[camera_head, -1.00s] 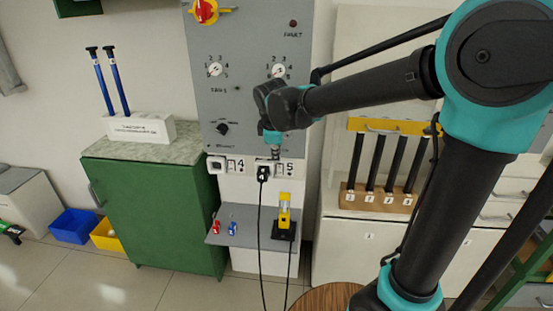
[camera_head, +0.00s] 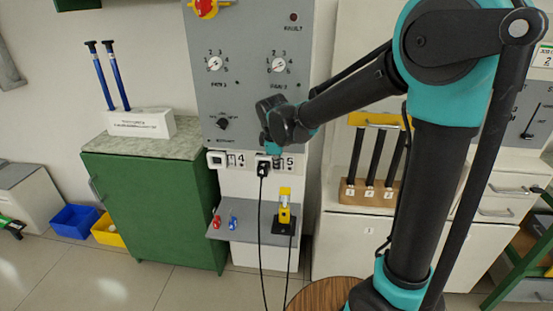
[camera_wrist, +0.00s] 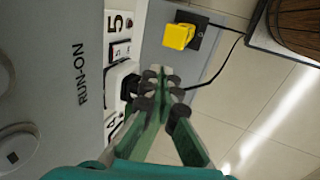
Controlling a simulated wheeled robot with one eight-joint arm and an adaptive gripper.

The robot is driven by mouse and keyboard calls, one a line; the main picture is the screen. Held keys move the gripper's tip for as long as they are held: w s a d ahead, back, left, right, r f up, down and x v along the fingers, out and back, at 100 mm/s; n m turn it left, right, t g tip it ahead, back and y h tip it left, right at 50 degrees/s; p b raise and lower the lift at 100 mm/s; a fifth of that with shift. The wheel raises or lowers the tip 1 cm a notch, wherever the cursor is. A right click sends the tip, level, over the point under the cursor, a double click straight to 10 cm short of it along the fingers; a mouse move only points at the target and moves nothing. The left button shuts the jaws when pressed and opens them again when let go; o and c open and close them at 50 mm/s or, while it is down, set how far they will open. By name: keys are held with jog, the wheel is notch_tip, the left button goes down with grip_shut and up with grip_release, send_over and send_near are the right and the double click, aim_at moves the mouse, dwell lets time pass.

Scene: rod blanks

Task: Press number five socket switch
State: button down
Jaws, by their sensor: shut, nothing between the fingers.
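The number five socket has a white plate (camera_wrist: 119,76) with a black plug (camera_wrist: 130,88) in it; the plug also shows in the head view (camera_head: 263,169). Its switch (camera_wrist: 121,50), a small rocker with a red mark, sits between the socket and the "5" label (camera_wrist: 118,22). In the head view the "5" label (camera_head: 290,163) is visible, but my wrist partly covers the switch. My gripper (camera_wrist: 163,80) is shut and empty. In the wrist view its tips appear beside the plug and lower than the switch; I cannot tell whether they touch anything.
The number four socket (camera_head: 217,160) is to the left. Below is a grey shelf (camera_head: 250,236) with a yellow device (camera_head: 285,207) and red and blue items. A round wooden top (camera_head: 322,293) stands at the front.

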jog(key=w+f, duration=0.4)
jog(key=w, duration=0.1)
jog(key=shift+w+f, duration=0.25)
jog(key=shift+f, duration=0.1)
jog(key=shift+d, duration=0.1)
